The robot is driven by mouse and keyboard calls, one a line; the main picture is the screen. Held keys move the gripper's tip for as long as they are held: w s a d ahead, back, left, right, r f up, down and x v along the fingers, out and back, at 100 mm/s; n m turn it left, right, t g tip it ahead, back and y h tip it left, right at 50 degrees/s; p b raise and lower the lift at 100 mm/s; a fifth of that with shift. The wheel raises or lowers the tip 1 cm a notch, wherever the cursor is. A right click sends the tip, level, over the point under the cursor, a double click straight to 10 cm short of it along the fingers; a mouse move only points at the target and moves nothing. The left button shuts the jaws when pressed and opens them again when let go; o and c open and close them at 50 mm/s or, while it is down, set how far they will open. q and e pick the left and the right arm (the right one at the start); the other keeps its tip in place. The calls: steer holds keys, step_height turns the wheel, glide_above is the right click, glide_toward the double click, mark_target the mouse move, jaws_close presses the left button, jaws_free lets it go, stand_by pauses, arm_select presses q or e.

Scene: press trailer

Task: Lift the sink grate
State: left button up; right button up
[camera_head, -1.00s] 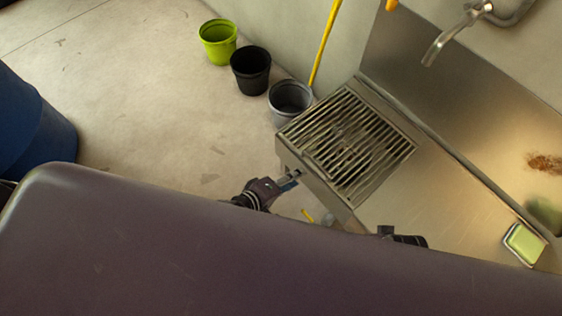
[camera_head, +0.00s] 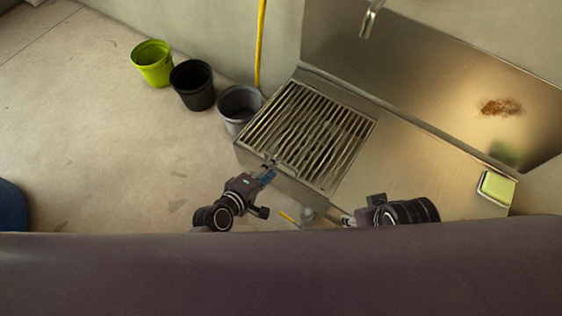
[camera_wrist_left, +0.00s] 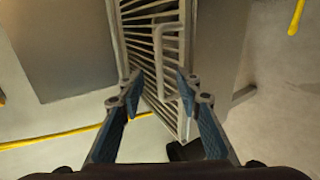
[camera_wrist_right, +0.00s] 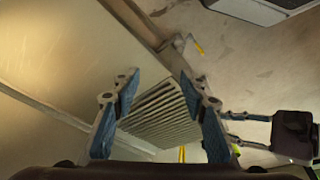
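The sink grate (camera_head: 310,133) is a slatted metal panel lying in the left part of the steel sink unit. It also shows in the left wrist view (camera_wrist_left: 152,38) and the right wrist view (camera_wrist_right: 163,112). A thin loop handle (camera_wrist_left: 160,62) shows on it in the left wrist view. My left gripper (camera_head: 268,170) is at the grate's near left edge. Its blue-padded fingers are apart, with the grate seen between them and nothing held. My right gripper (camera_head: 346,220) is near the unit's front edge, right of the grate. Its fingers are apart and empty; contact cannot be told.
Green (camera_head: 152,63), black (camera_head: 193,85) and grey (camera_head: 239,108) buckets stand on the floor left of the unit. A yellow pole (camera_head: 261,45) leans behind the grey one. A green sponge (camera_head: 496,187) lies at the right. A faucet (camera_head: 370,18) hangs above the basin.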

arm_select(q)
steer(key=b+x, duration=0.1)
steer(key=x, duration=0.3)
steer(key=shift+w+d+f+b, duration=0.1)
steer(key=shift+w+b, duration=0.05)
steer(key=shift+b, duration=0.25)
steer(key=shift+b+x, duration=0.3)
steer(key=shift+x, duration=0.5)
arm_select(e)
steer(key=shift+w+a+r+t, duration=0.1)
steer(key=shift+w+a+t, duration=0.05)
steer(key=shift+w+t, duration=0.2)
steer(key=shift+w+a+r+t, duration=0.1)
steer(key=shift+w+t, duration=0.15)
steer(key=shift+w, duration=0.15)
arm_select(q)
jaws_close()
